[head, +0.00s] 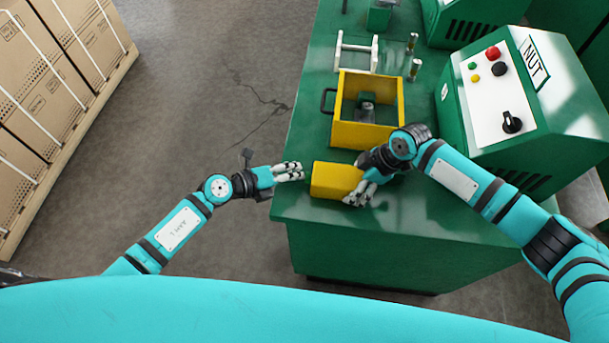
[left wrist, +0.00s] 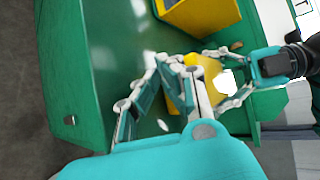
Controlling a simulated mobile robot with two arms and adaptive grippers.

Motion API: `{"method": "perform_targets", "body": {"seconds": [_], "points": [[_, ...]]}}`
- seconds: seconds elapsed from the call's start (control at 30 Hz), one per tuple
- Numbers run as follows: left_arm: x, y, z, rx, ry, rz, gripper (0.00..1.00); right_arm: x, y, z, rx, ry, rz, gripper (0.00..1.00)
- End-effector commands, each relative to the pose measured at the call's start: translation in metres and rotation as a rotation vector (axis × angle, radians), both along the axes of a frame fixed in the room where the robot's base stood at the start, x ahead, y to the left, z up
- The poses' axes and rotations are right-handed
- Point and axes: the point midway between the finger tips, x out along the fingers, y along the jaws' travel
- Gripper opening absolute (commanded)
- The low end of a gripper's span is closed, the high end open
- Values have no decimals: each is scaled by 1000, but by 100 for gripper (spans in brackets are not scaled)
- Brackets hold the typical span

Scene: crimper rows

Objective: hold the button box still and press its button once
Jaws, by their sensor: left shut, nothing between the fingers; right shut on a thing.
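The yellow button box (head: 334,180) sits on the green bench top near its front left corner. My right gripper (head: 357,186) is shut on it at its right end. My left gripper (head: 291,172) is shut and empty, just left of the box, over the bench's left edge. In the left wrist view my left gripper's fingers (left wrist: 163,62) come together in front of the box (left wrist: 186,92) and hide part of it. My right gripper (left wrist: 207,83) shows there beyond the box. I cannot make out the button clearly, nor whether my left fingertips touch the box.
A yellow open frame (head: 368,133) with a dark handle and a press part inside stands behind the box on the bench (head: 305,130). A green control console (head: 520,95) with buttons and a knob is at right. Stacked cartons (head: 45,80) stand far left. Floor left of the bench is clear.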

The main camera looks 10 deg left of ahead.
Motion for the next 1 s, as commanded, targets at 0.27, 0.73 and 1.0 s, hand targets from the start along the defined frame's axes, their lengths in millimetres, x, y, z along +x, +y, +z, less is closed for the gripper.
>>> {"method": "perform_targets", "body": {"seconds": [0.27, 0.73, 1.0], "points": [[-1, 15, -1, 0, 2, 0, 0, -1, 0, -1, 0, 2, 0, 38], [0, 27, -1, 1, 2, 3, 0, -1, 0, -1, 0, 2, 0, 38], [-1, 54, -1, 2, 2, 2, 0, -1, 0, -1, 0, 2, 0, 38]]}}
